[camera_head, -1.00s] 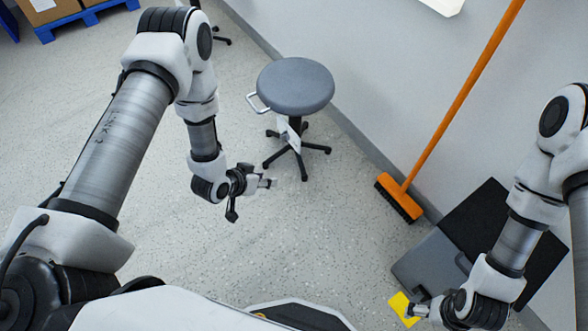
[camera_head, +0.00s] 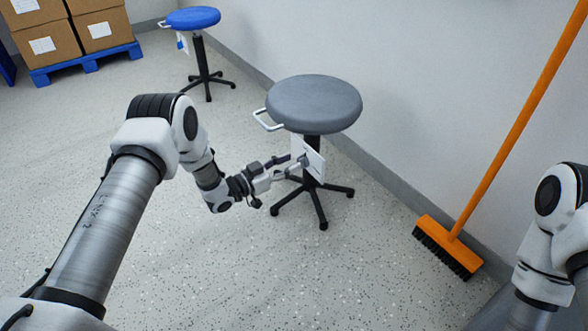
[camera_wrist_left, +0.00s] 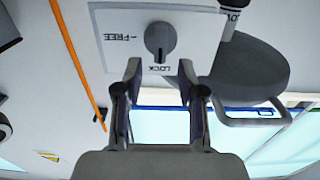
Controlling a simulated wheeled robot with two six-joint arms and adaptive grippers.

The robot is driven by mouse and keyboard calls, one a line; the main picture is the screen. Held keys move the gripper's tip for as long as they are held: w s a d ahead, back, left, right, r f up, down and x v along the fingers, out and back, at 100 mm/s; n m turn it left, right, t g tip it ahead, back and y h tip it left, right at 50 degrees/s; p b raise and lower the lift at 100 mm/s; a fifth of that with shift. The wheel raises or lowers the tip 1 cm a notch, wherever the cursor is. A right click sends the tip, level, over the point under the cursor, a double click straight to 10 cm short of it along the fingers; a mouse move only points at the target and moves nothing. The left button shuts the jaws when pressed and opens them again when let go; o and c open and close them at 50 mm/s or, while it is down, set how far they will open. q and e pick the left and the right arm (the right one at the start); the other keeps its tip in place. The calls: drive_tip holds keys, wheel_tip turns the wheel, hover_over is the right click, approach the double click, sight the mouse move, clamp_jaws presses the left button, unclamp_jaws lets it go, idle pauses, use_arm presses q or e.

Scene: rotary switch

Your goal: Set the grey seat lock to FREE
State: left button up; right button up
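The grey stool (camera_head: 314,103) stands near the wall, a white lock plate (camera_head: 314,158) under its seat. In the left wrist view the plate (camera_wrist_left: 108,20) appears upside down, with the words FREE and LOCK. Its dark grey round knob (camera_wrist_left: 160,42) has an upright ridge in line with the LOCK label. My left gripper (camera_head: 296,168) is at the plate under the seat. In the wrist view its two fingers (camera_wrist_left: 158,72) are apart and empty, in front of the knob and not around it. My right gripper is out of view; only part of that arm shows.
A blue stool (camera_head: 193,18) with its own tag stands behind. Boxes (camera_head: 47,40) sit on a blue pallet (camera_head: 85,62) at the back left. An orange broom (camera_head: 450,245) leans on the wall at the right. The floor left of the grey stool is clear.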

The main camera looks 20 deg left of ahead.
sight(301, 161)
use_arm(q)
drive_tip(key=shift+w+d+f, duration=0.2)
drive_tip(key=shift+w+d, duration=0.25)
drive_tip(key=shift+w, duration=0.15)
drive_tip(key=shift+w+d+r, duration=0.2)
drive_tip(key=shift+w+d, duration=0.05)
drive_tip(key=shift+w, duration=0.05)
clamp_jaws()
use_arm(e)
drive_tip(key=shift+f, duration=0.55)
